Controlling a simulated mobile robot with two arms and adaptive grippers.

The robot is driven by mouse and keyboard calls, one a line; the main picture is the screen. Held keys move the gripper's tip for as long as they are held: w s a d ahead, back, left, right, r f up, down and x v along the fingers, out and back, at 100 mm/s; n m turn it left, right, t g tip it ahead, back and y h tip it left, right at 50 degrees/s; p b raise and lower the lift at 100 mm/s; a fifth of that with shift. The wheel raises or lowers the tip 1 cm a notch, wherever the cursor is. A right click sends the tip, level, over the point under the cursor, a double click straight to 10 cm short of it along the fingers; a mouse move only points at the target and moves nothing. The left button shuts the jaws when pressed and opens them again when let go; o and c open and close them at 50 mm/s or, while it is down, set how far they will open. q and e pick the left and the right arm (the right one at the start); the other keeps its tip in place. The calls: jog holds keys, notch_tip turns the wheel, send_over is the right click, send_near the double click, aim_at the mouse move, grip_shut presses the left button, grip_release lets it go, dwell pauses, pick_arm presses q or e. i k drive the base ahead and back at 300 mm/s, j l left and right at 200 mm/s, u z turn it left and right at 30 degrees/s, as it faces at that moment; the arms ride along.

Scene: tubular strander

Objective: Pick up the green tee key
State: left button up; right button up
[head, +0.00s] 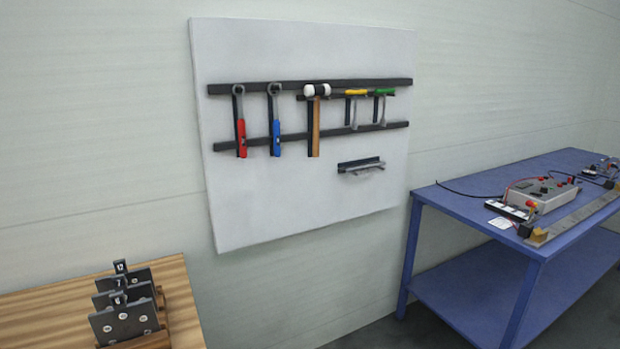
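The green tee key (383,92) hangs on the white tool board on the wall. Its green crossbar is at the top and its grey shaft points down. It is the rightmost tool in the upper row, just right of a yellow tee key (355,92). Neither of my grippers shows in the head view.
The board (240,210) also holds a red-handled wrench (241,135), a blue-handled wrench (275,133), a white-headed mallet (316,120) and a lower rack (361,165). A blue table (455,205) with electrical gear stands right. A wooden table (50,310) with dark numbered plates stands lower left.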

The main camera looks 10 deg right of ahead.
aim_at(382, 120)
jog(key=i+l+z, duration=0.15)
jog(key=l, duration=0.35)
jog(key=i+l+z, duration=0.1)
jog(key=i+l, duration=0.3)
jog(key=i+l+z, duration=0.15)
jog(key=i+l, duration=0.15)
jog(key=l, duration=0.3)
